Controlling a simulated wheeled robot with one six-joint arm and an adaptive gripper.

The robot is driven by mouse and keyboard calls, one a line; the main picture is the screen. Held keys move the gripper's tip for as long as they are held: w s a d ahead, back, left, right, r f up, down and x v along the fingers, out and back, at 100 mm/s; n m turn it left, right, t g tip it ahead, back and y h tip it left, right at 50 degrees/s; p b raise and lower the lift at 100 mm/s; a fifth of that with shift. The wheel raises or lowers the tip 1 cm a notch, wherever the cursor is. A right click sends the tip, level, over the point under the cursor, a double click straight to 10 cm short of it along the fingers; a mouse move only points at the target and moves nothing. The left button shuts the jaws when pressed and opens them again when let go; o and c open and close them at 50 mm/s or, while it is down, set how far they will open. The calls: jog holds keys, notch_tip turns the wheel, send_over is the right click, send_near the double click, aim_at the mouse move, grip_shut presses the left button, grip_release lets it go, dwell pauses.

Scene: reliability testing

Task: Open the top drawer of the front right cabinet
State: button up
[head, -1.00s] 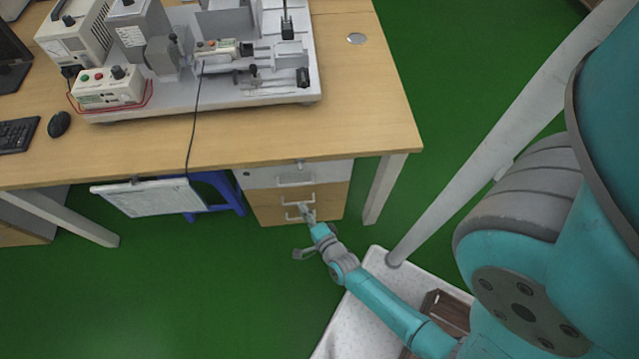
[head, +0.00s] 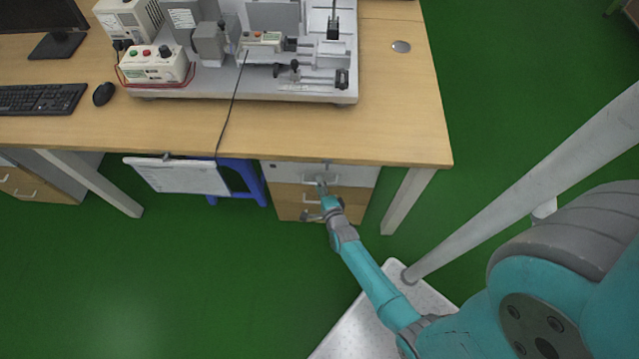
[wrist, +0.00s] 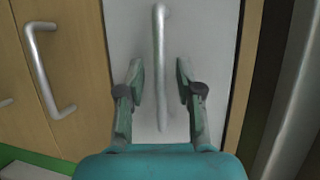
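The front right cabinet (head: 363,197) stands under the right end of the desk, with a white top drawer (head: 358,176) above wood-coloured drawers. The top drawer looks shut. Its bar handle (head: 335,181) is partly hidden by my gripper (head: 321,187). In the wrist view the white drawer front (wrist: 204,40) fills the middle, and the grey handle (wrist: 159,45) runs lengthwise between my fingers. My gripper (wrist: 160,82) is open, one finger on each side of the handle, with a visible gap on both sides. The exact depth to the handle is unclear.
The wooden desk (head: 400,120) overhangs the cabinet, with a test machine (head: 300,85) on top. A desk leg (head: 408,200) stands right of the cabinet. A hanging clipboard (head: 180,176) and blue stool (head: 240,180) are left. The green floor (head: 200,270) in front is clear.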

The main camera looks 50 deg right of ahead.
jog(key=shift+w+d, duration=0.15)
jog(key=shift+w, duration=0.1)
grip_shut()
jog(key=shift+s, duration=0.1)
